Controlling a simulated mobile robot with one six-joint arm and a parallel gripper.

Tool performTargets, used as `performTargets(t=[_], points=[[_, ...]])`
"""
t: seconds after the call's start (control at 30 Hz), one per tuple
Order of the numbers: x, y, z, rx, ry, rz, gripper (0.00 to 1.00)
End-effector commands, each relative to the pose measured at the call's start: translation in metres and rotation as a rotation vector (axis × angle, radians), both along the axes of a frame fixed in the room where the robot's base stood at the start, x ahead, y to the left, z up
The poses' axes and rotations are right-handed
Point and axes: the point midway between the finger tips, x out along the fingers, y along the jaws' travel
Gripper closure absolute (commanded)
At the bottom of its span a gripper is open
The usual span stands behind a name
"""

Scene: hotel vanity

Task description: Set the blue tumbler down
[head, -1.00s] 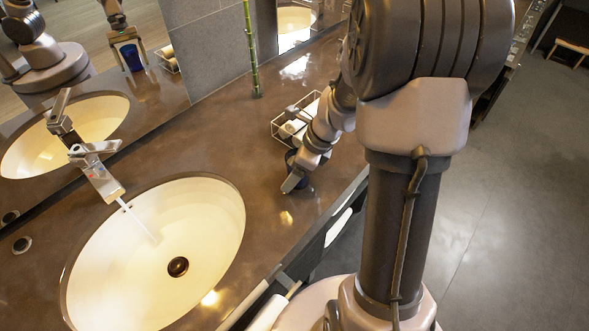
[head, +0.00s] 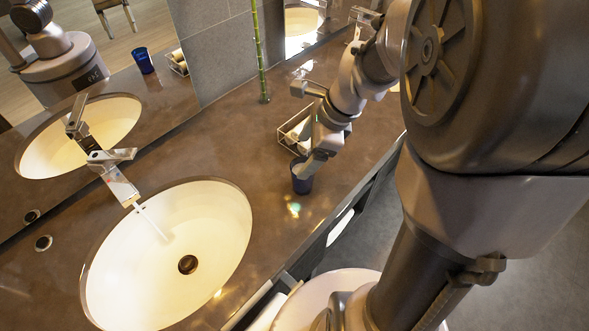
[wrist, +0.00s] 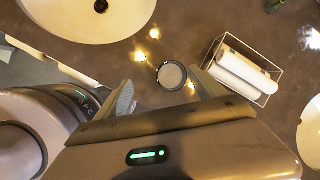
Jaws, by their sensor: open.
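The blue tumbler (head: 301,178) stands upright on the brown counter (head: 225,130), right of the near sink, close to the counter's front edge. Its round rim (wrist: 171,76) shows from above in the wrist view, and its reflection stands clear in the mirror. My gripper (head: 314,158) is just above and behind the tumbler in the head view, partly overlapping it. In the wrist view my gripper (wrist: 165,92) is open, with one finger on each side and a gap between the fingers and the tumbler.
A wire basket (head: 283,141) with white rolled towels stands just behind the tumbler. The near sink (head: 150,265) lies to the left, with water running from its faucet (head: 115,180). A green bamboo stalk (head: 260,55) stands at the back. The counter between sink and tumbler is clear.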

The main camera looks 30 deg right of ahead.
Motion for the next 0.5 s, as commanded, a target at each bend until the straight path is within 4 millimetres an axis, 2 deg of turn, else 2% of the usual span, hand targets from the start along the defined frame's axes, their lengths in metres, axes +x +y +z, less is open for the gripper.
performTargets(t=[0.03,0.1,0.2,0.33,0.4,0.5], points=[[-0.010,0.029,0.025,-0.083,-0.072,0.194,0.20],[-0.035,0.069,0.055,-0.226,-0.179,0.531,0.20],[-0.076,0.111,0.081,-0.424,-0.320,0.959,0.20],[-0.116,0.137,0.094,-0.618,-0.448,1.337,0.20],[-0.127,0.142,0.095,-0.677,-0.484,1.444,0.20],[-0.133,0.144,0.096,-0.710,-0.500,1.501,0.20]])
